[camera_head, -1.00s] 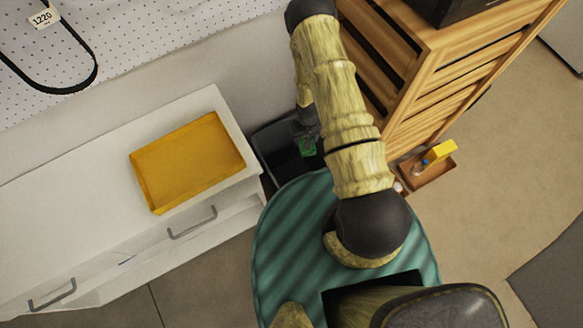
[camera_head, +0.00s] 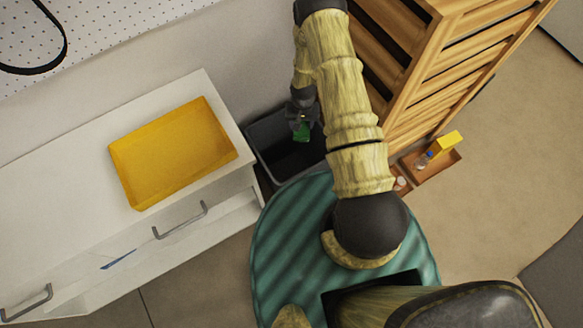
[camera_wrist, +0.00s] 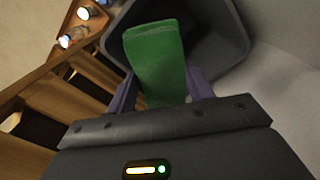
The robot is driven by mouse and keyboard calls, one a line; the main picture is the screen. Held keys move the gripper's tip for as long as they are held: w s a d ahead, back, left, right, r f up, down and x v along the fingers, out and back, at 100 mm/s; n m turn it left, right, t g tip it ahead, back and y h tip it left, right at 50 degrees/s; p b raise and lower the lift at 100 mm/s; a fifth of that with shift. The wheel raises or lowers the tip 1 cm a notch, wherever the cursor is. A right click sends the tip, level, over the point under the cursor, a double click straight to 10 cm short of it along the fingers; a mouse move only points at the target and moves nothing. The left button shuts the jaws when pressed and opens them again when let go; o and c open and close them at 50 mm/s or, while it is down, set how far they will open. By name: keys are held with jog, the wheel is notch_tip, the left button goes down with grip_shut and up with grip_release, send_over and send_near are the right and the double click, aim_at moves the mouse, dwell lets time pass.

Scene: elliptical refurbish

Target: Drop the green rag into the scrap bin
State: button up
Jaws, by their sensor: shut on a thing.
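The green rag (camera_head: 302,131) is held in my gripper (camera_head: 301,115) above the opening of the dark grey scrap bin (camera_head: 262,160). In the wrist view the green rag (camera_wrist: 158,60) stands out between the two purple fingers of my gripper (camera_wrist: 165,92), which are shut on it. Beyond the rag, the scrap bin (camera_wrist: 232,45) shows its rim and inside walls. The rag partly hides the bin's inside. My arm covers part of the bin's right side in the head view.
A white drawer cabinet (camera_head: 60,185) with a yellow tray (camera_head: 128,180) on top stands left of the bin. A wooden slatted unit (camera_head: 440,75) stands to the right. A small brown tray (camera_head: 430,175) with a yellow box (camera_head: 446,144) and bottles lies beside it.

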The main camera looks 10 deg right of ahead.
jog(key=w+f+m+b, duration=0.2)
jog(key=w+f+b, duration=0.3)
jog(key=b, duration=0.5)
notch_tip(320, 180, down, 2)
jog(key=shift+w+a+f+m, duration=0.1)
jog(key=shift+w+a+m, duration=0.15)
jog(key=shift+a+m, duration=0.15)
notch_tip(320, 180, down, 6)
jog(key=b, duration=0.4)
jog(key=o, duration=1.1)
